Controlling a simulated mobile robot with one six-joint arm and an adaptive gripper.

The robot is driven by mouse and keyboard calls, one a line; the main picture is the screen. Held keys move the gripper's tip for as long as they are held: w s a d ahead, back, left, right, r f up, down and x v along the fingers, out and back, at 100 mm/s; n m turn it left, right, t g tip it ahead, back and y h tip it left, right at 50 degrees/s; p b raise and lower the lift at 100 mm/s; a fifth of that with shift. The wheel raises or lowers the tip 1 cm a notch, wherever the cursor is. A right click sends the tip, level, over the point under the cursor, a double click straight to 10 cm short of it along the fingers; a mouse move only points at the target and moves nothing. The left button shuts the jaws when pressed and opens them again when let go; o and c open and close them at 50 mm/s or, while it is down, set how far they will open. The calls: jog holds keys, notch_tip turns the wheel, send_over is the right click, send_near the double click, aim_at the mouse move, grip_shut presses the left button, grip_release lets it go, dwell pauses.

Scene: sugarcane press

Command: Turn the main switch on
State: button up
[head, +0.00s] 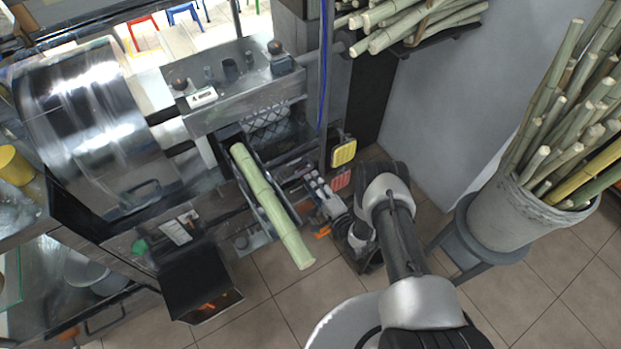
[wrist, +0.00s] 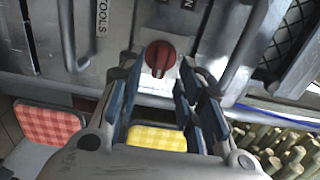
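A red rotary switch (wrist: 160,57) shows on a grey metal panel (wrist: 120,40) near the top middle of the wrist view. Its raised grip runs roughly up and down in the picture. My gripper (wrist: 160,73) is open, with one finger left of the switch and one right of it. No contact with the switch is visible; the remaining distance is hard to tell. In the head view, the switch cannot be made out, and my arm hides part of the area near the press (head: 265,130).
A red checked pad (wrist: 50,124) and a yellow checked pad (wrist: 157,138) lie below the panel. Dark handles flank the switch, one at the right (wrist: 240,45). A bucket of cane (head: 520,215) stands right of my arm. A cane stalk (head: 270,205) sticks out of the press.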

jog(key=v, duration=0.9)
jog(key=shift+s+d, duration=0.15)
jog(key=shift+s, duration=0.05)
